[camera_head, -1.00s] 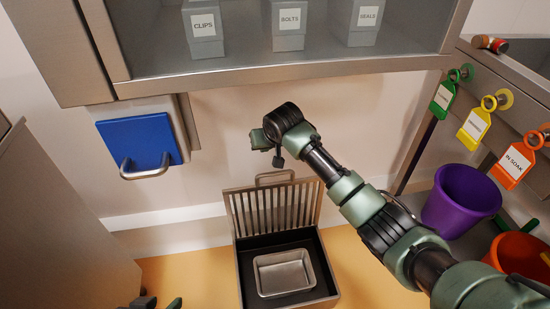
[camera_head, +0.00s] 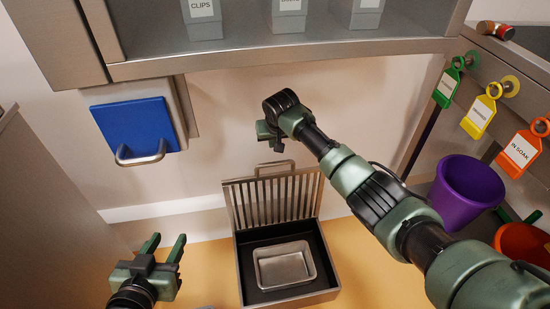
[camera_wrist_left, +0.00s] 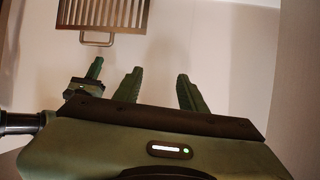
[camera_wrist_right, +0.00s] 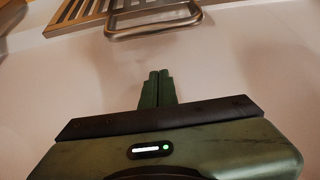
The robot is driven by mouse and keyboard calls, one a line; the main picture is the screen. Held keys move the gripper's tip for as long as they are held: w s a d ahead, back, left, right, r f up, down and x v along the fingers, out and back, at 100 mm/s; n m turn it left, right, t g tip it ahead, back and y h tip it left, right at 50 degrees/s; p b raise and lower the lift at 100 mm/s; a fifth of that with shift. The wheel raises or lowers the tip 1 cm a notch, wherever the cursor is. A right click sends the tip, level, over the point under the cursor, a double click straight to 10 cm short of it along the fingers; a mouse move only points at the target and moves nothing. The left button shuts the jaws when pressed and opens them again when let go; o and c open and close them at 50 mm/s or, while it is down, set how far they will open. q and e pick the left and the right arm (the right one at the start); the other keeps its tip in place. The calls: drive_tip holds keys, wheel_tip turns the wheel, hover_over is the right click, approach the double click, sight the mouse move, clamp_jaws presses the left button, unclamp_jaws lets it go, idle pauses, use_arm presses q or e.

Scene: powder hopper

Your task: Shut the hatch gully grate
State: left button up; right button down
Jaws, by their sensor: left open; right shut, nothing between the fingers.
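The hatch gully grate (camera_head: 262,201) stands upright and open at the back of the dark box (camera_head: 240,270) on the floor. Its loop handle (camera_head: 274,164) is at the top edge. It also shows in the left wrist view (camera_wrist_left: 118,17) and, with the handle (camera_wrist_right: 150,29), in the right wrist view. My right gripper (camera_head: 278,146) is shut and empty, just above the handle and apart from it. My left gripper (camera_head: 165,243) is open and empty, left of the box and lower than the handle.
A metal pan (camera_head: 283,266) sits inside the box. A blue panel with a handle (camera_head: 130,123) is on the wall at left. A shelf edge (camera_head: 290,58) overhangs above. Purple (camera_head: 465,195) and orange (camera_head: 520,240) buckets stand at right. The wall between is clear.

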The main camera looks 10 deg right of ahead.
use_arm(q)
wheel_tip(320, 180, up, 9)
drive_tip(key=w+d+t+h+b, duration=0.1)
drive_tip(key=w+d+t, duration=0.1)
drive_tip(key=t, duration=0.3)
drive_tip(key=shift+w+h+b, duration=0.3)
drive_tip(key=shift+w, duration=0.1)
use_arm(e)
drive_tip(key=shift+s+f, duration=0.6)
drive_tip(key=shift+f, duration=0.35)
drive_tip(key=shift+s+f, duration=0.6)
drive_tip(key=shift+f, duration=0.3)
use_arm(q)
drive_tip(key=shift+f, duration=0.15)
